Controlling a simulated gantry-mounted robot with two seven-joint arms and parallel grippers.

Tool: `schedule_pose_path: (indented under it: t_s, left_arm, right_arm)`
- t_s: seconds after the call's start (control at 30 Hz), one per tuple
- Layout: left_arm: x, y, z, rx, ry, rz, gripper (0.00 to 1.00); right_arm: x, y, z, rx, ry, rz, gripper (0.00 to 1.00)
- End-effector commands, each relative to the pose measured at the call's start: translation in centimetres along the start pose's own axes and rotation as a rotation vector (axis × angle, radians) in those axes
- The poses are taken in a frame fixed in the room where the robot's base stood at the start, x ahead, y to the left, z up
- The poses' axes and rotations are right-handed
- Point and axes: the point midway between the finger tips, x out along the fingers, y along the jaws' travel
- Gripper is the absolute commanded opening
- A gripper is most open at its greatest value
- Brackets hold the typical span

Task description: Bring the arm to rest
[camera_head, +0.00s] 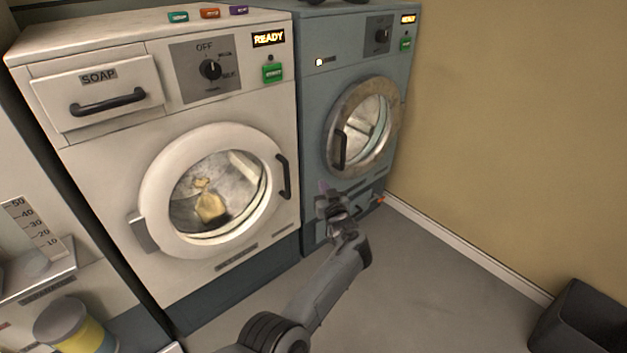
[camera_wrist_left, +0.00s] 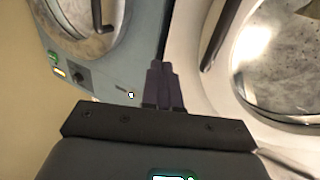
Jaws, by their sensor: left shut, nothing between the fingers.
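My left gripper (camera_head: 326,192) is in front of the lower part of the blue-grey machine (camera_head: 311,120), below its round door. Its arm reaches up from the bottom of the head view. In the left wrist view the two dark fingers (camera_wrist_left: 161,72) are together, with nothing between them. The fingers look apart from both machines, though the exact gap is hard to judge. My right gripper is in neither view.
A white machine (camera_head: 90,165) with a closed round door and a tan item (camera_head: 210,206) behind its glass stands left. A dark bin (camera_head: 580,320) stands bottom right. A yellow-banded container (camera_head: 85,333) is bottom left. Grey floor (camera_head: 430,290) is clear right of my arm.

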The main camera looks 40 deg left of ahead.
Motion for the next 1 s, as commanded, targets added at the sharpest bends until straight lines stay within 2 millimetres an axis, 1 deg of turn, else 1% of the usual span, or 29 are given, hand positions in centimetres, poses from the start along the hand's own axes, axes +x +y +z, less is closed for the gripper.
schedule_pose_path:
  t_s: [0.03, 0.17, 0.27, 0.37, 0.47, 0.5, 0.57, 0.6, 0.67, 0.7, 0.77, 0.8, 0.9, 0.97, 1.0]
  left_arm:
    - [-0.5, 0.4, -0.1, -0.001, -0.001, 0.001, 0.0]
    - [-1.0, 0.7, 0.1, 0.0, -0.002, 0.001, 0.0]
    - [-1.4, 0.6, 0.8, 0.011, -0.01, 0.0, 0.0]
    - [-2.0, -0.3, 2.9, 0.042, -0.034, -0.001, 0.0]
    - [-2.9, -2.4, 6.5, 0.1, -0.073, -0.007, 0.0]
    - [-3.5, -3.6, 8.4, 0.132, -0.091, -0.009, 0.0]
    - [-4.5, -6.0, 11.2, 0.189, -0.118, -0.013, 0.0]
    - [-5.2, -8.2, 12.9, 0.231, -0.129, -0.02, 0.0]
    - [-6.2, -11.7, 14.6, 0.286, -0.131, -0.028, 0.0]
    - [-6.8, -13.8, 15.2, 0.316, -0.123, -0.027, 0.0]
    - [-7.7, -16.8, 15.8, 0.351, -0.119, -0.017, 0.0]
    - [-8.3, -18.5, 16.0, 0.371, -0.123, -0.005, 0.0]
    - [-10.2, -22.4, 16.0, 0.405, -0.152, 0.045, 0.0]
    - [-11.5, -24.1, 15.6, 0.418, -0.182, 0.088, 0.0]
    - [-12.6, -25.0, 15.2, 0.424, -0.207, 0.123, 0.0]
  right_arm:
    - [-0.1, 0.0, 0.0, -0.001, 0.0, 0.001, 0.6]
    - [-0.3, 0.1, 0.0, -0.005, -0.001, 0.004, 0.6]
    - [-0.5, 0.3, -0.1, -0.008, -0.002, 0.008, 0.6]
    - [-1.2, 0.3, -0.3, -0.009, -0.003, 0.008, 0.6]
    - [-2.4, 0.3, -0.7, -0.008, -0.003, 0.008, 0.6]
    - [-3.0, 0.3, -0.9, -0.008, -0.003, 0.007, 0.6]
    - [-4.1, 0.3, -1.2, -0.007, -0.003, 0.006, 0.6]
    - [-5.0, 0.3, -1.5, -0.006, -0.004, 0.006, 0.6]
    - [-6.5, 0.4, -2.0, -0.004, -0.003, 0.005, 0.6]
    - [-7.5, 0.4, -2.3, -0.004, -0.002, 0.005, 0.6]
    - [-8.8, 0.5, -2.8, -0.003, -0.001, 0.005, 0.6]
    - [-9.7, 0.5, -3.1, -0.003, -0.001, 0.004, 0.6]
    - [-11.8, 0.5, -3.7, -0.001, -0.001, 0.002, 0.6]
    - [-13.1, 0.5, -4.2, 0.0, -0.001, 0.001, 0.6]
    - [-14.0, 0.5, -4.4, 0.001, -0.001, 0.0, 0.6]
